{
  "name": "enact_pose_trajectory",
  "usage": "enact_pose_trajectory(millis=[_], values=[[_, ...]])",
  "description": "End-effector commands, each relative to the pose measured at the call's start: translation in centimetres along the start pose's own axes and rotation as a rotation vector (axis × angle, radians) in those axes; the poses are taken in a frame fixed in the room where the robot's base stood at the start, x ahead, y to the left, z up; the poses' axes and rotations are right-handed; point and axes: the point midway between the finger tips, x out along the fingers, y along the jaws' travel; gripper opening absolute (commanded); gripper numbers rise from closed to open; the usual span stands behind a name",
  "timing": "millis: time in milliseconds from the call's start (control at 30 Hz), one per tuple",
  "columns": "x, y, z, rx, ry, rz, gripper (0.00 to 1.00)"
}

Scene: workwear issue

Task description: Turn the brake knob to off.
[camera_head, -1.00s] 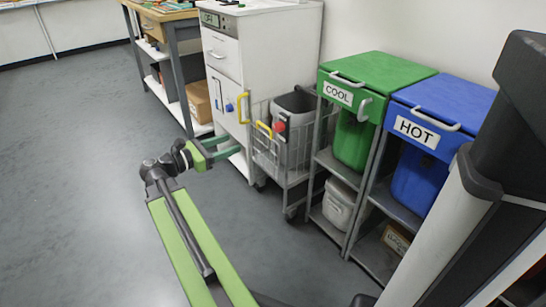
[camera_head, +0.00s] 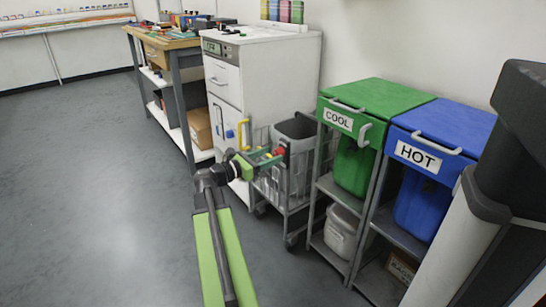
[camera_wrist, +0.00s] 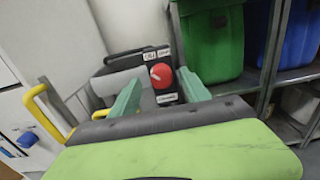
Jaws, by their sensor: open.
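The red round brake knob (camera_wrist: 161,76) sits on a dark upright panel (camera_wrist: 158,60) with small white labels above and below it, too small to read surely. A short white mark shows on the knob's left part. The knob is also in the head view (camera_head: 280,152), at the front of a wire trolley (camera_head: 290,190). My gripper (camera_wrist: 158,78) is open, its green fingers to the left and right of the knob in the wrist view. I cannot tell whether they touch it. In the head view my gripper (camera_head: 268,157) reaches right to the knob.
A yellow handle (camera_wrist: 45,112) stands left of the knob. A grey bin (camera_head: 296,128) sits in the trolley. A white cabinet (camera_head: 270,75) is behind left. Green (camera_head: 375,98) and blue (camera_head: 450,120) lidded bins are on the right. The floor at left is clear.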

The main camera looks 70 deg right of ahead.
Motion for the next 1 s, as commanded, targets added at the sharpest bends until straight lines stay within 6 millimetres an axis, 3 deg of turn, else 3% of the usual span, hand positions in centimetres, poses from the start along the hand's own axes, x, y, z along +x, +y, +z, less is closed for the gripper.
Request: enact_pose_trajectory(millis=[200, 467, 900, 933, 967, 1000], values=[[2.2, 0.0, 0.0, 0.000, 0.000, -0.001, 0.55], [2.3, 0.0, 0.0, 0.000, 0.000, 0.000, 0.55], [2.3, 0.0, 0.0, 0.000, 0.000, 0.001, 0.00], [2.3, 0.0, 0.0, 0.000, 0.000, 0.001, 0.00], [0.1, -1.9, 0.0, 0.000, 0.000, 0.006, 0.00], [1.1, -0.8, 0.0, 0.000, 0.000, 0.003, 0.00]])
